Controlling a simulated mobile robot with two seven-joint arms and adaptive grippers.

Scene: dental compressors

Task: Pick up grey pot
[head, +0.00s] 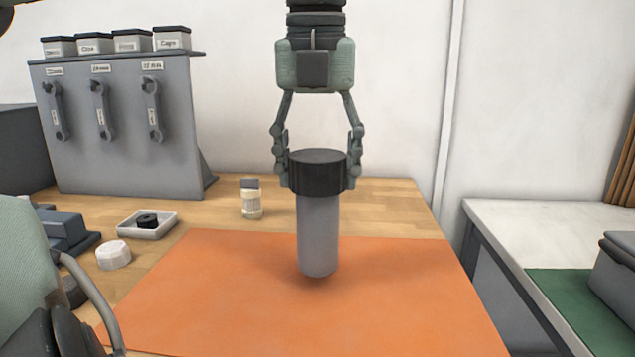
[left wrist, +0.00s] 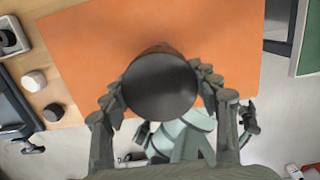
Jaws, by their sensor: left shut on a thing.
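The grey pot (head: 318,235) is a tall, smooth cylinder with a wide black lid (head: 318,172). It is upright over the orange mat (head: 220,290). A soft shadow lies under its rounded bottom, and I cannot tell whether a small gap is there. My left gripper (head: 318,178) comes down from above and is shut on the pot, with one finger on each side of the black lid. In the left wrist view the round lid top (left wrist: 160,86) sits between the fingers and hides the pot's body. My right gripper is not in view.
A grey tool panel (head: 125,140) with wrenches and labelled boxes stands at the back left. A separate white counter (head: 545,222) is at right.

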